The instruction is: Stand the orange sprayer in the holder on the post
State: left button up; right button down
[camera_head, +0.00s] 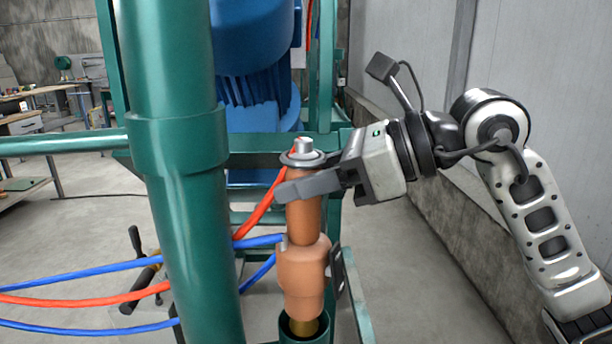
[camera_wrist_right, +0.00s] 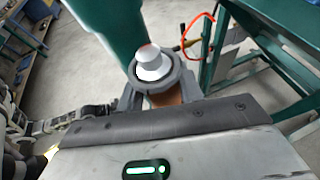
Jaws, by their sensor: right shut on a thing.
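The orange sprayer (camera_head: 303,268) stands about upright in the head view, with a grey metal cap on top and a brass-coloured lower end. My right gripper (camera_head: 303,187) is shut on its upper neck, just below the cap. The brass end is at the mouth of a green round holder (camera_head: 289,337) at the bottom edge. How deep it sits in the holder cannot be told. The right wrist view shows the sprayer's cap (camera_wrist_right: 151,66) between the fingers of my right gripper (camera_wrist_right: 160,97); the body below is mostly hidden. My left gripper is not in view.
A thick green post (camera_head: 185,190) rises close to the left of the sprayer. Red and blue hoses (camera_head: 90,299) run behind it. A green frame with a blue machine (camera_head: 255,60) stands behind. A grey wall (camera_head: 440,80) is at the right, with open floor before it.

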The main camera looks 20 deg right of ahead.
aim_at(320, 222)
jog(key=shift+f+b, duration=1.2)
jog(key=shift+f, duration=0.3)
jog(key=shift+f+b, duration=0.5)
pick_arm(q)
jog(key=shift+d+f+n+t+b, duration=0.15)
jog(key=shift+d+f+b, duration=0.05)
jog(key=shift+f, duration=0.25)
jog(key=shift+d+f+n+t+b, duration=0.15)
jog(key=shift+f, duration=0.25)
pick_arm(e)
jog(key=shift+f, duration=0.35)
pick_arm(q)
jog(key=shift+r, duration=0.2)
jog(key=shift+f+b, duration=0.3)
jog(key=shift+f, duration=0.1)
pick_arm(e)
jog(key=shift+f, duration=0.35)
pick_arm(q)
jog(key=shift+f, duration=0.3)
pick_arm(e)
jog(key=shift+f, duration=0.2)
jog(key=c, duration=0.8)
grip_release()
jog(key=shift+c, duration=0.2)
jog(key=shift+f, duration=0.15)
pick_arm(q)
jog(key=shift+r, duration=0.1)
